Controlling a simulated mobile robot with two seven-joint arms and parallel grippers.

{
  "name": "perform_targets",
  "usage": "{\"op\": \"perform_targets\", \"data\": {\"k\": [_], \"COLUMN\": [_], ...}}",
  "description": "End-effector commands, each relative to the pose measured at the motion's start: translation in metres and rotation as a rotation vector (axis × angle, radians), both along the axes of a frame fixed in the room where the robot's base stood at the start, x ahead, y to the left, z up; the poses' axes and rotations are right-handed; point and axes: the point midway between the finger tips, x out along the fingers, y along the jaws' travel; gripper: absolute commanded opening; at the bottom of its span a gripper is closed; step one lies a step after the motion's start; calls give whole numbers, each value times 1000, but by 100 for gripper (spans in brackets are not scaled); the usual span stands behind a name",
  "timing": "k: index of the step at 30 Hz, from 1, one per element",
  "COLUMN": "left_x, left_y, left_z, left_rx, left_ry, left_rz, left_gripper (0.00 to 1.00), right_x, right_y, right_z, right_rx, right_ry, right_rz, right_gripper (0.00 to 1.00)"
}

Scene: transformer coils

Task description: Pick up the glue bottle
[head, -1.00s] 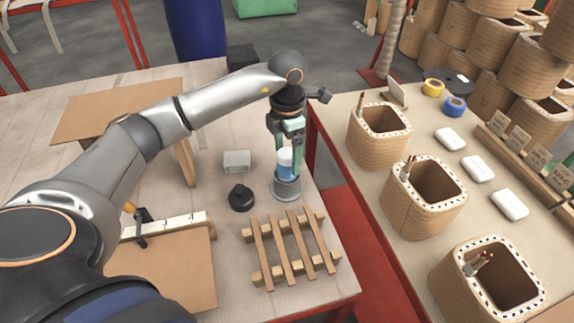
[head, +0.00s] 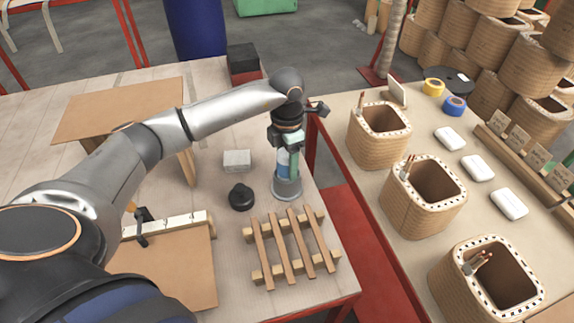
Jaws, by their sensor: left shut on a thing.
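The glue bottle (head: 283,171), white and light blue, stands upright in a round grey holder (head: 287,190) near the right edge of the left table. My left gripper (head: 288,159) comes down over it from above, and its greenish fingers are shut on the bottle's upper part. The fingers hide part of the bottle, and the holder hides its lower end. I cannot tell whether the bottle touches the bottom of the holder. My right gripper is not in view.
A black knob-like object (head: 241,197) and a small grey block (head: 237,160) lie left of the holder. A wooden slatted rack (head: 290,246) lies in front.

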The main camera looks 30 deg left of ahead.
Motion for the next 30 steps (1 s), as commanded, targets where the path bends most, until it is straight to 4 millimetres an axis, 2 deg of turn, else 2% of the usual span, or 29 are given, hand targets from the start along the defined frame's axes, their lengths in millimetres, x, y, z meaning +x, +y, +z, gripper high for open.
{"op": "perform_targets", "data": {"k": [1,10,22,29,30], "left_x": [0,0,1,1,-4], "left_y": [0,0,0,0,-2], "left_z": [0,0,5,34,38], "left_rx": [0,0,0,0,-1], "left_ry": [0,0,-2,-6,-4], "left_rz": [0,0,0,0,-3], "left_gripper": [34,0,0,0,0], "right_x": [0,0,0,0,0], "right_y": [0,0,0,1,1], "right_z": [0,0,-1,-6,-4], "right_rx": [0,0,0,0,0], "right_ry": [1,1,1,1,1], "right_rz": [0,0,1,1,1], "right_gripper": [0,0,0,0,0]}}
